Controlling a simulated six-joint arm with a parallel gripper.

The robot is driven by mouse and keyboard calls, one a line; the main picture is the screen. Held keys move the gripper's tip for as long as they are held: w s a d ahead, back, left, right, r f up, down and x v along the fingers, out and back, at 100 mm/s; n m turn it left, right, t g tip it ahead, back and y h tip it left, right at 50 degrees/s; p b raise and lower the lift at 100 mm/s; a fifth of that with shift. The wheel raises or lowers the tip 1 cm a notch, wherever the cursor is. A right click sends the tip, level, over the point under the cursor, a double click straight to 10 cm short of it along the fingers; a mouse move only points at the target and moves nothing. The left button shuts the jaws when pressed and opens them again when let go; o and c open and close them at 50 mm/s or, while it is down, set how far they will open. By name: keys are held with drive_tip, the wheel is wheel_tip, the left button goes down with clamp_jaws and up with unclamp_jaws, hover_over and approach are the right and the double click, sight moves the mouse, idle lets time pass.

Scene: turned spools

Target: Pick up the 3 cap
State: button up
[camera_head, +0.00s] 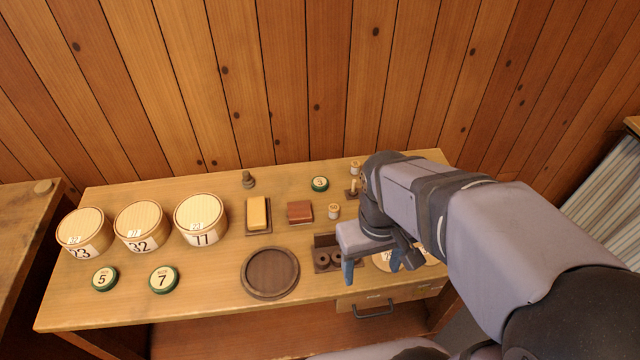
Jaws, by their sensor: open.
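The cap marked 3 (320,184) lies flat near the back of the wooden table, right of centre. It is small and round, with a green rim and a pale numbered face. My gripper (372,272) is at the front right, nearer the camera and to the right of the cap. Its blue-tipped fingers are apart, pointing down near a dark spool holder. Nothing shows between them. Two more green-rimmed caps, marked 5 (105,278) and 7 (163,279), lie at the front left.
Round wooden boxes (141,226) stand at the left. A yellow block (257,213), a red-brown block (300,212) and a round dark tray (270,291) lie mid-table. Small spools (334,211) stand near the cap. A dark holder (325,240) is beside my gripper. A plank wall closes the back.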

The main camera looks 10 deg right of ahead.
drive_tip(key=w+d+f+n+t+h+b, duration=0.2)
drive_tip(key=w+n+t+h+b, duration=0.3)
drive_tip(key=w+n, duration=1.15)
drive_tip(key=w+a+r+n+t+h+b, duration=0.1)
drive_tip(key=w+a+n+t+b, duration=0.2)
drive_tip(key=w+a+n, duration=0.4)
drive_tip(key=w+a+n+t+b, duration=0.2)
drive_tip(key=w+a+n, duration=0.25)
drive_tip(key=w, duration=0.45)
approach(320, 182)
drive_tip(key=shift+w+f, duration=0.1)
drive_tip(key=shift+w, duration=0.25)
drive_tip(key=shift+f, duration=0.25)
drive_tip(key=shift+p+x, duration=1.1)
drive_tip(key=shift+x, duration=2.6)
drive_tip(key=shift+d+r, duration=0.1)
